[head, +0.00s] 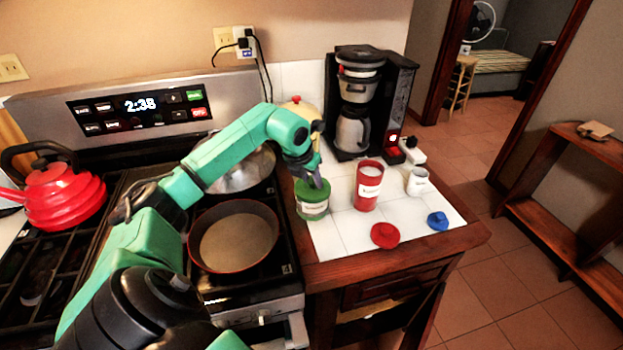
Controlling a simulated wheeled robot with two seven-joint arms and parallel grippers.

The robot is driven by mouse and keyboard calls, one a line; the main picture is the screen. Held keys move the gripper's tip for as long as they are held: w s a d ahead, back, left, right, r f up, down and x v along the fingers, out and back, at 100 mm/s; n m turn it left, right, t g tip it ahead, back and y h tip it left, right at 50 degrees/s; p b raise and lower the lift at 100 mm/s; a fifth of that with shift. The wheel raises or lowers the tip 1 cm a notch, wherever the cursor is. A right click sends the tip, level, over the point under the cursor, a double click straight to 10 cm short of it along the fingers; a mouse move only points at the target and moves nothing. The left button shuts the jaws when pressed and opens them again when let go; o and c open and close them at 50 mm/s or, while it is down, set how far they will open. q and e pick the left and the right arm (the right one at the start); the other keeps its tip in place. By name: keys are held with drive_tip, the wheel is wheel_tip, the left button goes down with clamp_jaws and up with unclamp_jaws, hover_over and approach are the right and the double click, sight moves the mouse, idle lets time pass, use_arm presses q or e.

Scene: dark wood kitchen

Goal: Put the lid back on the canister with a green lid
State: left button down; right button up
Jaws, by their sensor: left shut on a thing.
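The canister with a green lid (313,210) stands upright near the left edge of the tiled counter, with a pale label on its front. The green lid (312,192) is at its top; I cannot tell whether it is seated or just above the rim. My left gripper (316,180) comes down from above and is shut on the lid. The fingertips partly hide the lid's top. My right gripper is not in view.
A red lid (385,235) and a blue lid (438,221) lie near the counter's front. A coffee maker (356,105) stands behind. A pan (235,237) sits on the stove at left.

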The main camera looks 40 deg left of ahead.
use_arm(q)
drive_tip(key=shift+f, duration=0.1)
idle(0.7)
unclamp_jaws()
idle(0.3)
drive_tip(key=shift+r+p, duration=2.5)
drive_tip(key=shift+r, duration=1.1)
drive_tip(key=shift+f, duration=0.1)
clamp_jaws()
